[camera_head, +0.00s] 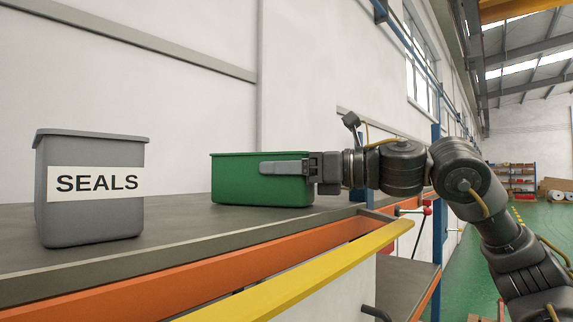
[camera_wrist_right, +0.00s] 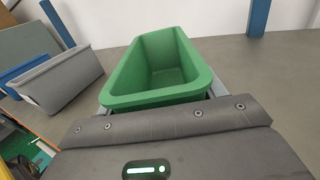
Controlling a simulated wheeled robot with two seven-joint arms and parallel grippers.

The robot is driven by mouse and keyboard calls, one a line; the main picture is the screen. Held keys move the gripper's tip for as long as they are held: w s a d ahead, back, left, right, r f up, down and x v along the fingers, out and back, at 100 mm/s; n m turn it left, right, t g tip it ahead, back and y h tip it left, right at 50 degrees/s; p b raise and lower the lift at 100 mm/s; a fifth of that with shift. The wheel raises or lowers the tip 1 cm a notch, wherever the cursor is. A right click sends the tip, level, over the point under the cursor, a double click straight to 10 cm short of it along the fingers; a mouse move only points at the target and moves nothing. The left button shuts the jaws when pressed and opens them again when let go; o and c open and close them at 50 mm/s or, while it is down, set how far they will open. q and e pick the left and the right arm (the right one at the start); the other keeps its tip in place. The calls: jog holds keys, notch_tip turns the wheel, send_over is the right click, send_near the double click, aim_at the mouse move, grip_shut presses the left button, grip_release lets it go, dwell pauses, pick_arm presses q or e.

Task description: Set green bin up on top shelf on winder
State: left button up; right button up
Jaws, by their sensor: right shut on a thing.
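The green bin (camera_head: 240,182) is upright and looks empty; its base appears to be at the surface of the grey top shelf (camera_head: 180,226). In the right wrist view the green bin (camera_wrist_right: 160,68) fills the middle, with its open top and inside showing. My right gripper (camera_head: 284,167) comes from the right and is shut on the green bin, with one finger flat along its near side. The far finger is mostly hidden by the bin. My left gripper is in neither view.
A grey bin (camera_head: 92,215) labelled SEALS stands left of the green bin, with clear shelf between them. An orange beam (camera_head: 250,262) and a yellow rail (camera_head: 310,268) run along the shelf's front. A blue post (camera_head: 437,200) stands at right. A white wall (camera_head: 130,90) is behind.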

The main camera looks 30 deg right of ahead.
jog(key=shift+a+r, duration=0.1)
jog(key=shift+s+a, duration=0.1)
jog(key=o, duration=0.7)
jog(key=shift+f, duration=0.25)
jog(key=o, duration=0.4)
jog(key=shift+o, duration=0.2)
